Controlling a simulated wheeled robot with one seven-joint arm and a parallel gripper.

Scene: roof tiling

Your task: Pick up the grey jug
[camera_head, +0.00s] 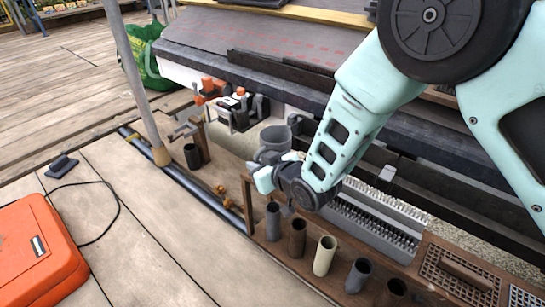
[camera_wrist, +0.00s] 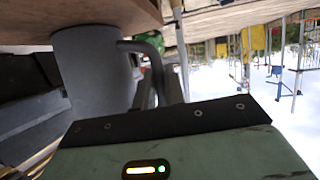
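The grey jug (camera_head: 274,137) stands at the middle of the head view, just behind my gripper. In the wrist view, which looks upside down, the jug (camera_wrist: 92,75) is large and close, with its base against brown wood at the top. Its dark handle (camera_wrist: 143,46) sticks out toward the dark fingers of my gripper (camera_wrist: 167,90). In the head view my gripper (camera_head: 268,172) is at the jug's near side and hides its lower part. The fingers are at or very near the handle; I cannot tell whether they grip it.
A wooden rack with several tube-shaped holders, including a cream one (camera_head: 325,256), runs along the front. Black-and-orange clamps (camera_head: 238,104) lie behind left. A metal pole (camera_head: 136,80) stands left, and an orange case (camera_head: 38,254) lies on the planks. Dark roof edges rise behind.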

